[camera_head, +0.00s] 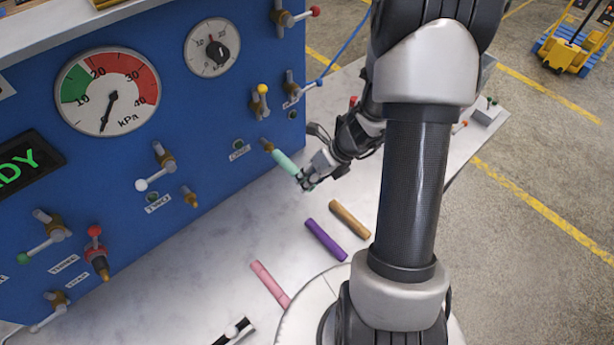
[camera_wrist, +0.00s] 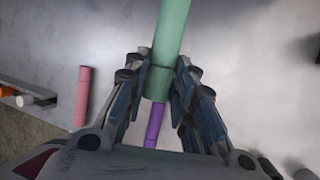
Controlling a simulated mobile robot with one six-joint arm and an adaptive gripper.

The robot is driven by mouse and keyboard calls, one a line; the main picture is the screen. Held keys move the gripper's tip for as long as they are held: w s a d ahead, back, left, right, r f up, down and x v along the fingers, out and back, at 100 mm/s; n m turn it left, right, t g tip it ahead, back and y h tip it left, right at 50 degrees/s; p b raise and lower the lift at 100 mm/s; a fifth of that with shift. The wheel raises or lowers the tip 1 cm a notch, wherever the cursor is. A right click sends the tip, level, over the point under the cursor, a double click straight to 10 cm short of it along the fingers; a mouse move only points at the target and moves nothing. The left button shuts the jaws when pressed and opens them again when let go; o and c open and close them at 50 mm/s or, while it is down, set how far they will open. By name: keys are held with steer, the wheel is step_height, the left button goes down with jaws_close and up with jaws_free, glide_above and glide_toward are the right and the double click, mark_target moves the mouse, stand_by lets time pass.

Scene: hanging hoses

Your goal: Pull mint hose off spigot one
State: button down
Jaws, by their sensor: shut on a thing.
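My gripper is shut on the lower end of the hose. In the wrist view the mint hose (camera_wrist: 172,35) sits between the two fingers of my gripper (camera_wrist: 160,85) and runs up out of the picture.
A tan hose (camera_head: 349,219), a purple hose (camera_head: 326,240) and a pink hose (camera_head: 270,284) lie on the grey bench (camera_head: 215,270).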

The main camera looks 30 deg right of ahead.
steer(key=shift+s+d, duration=0.2)
steer(key=shift+s, duration=0.85)
steer(key=shift+r, duration=0.15)
step_height(320, 180, up, 8)
steer(key=p, duration=0.7)
stand_by(0.3)
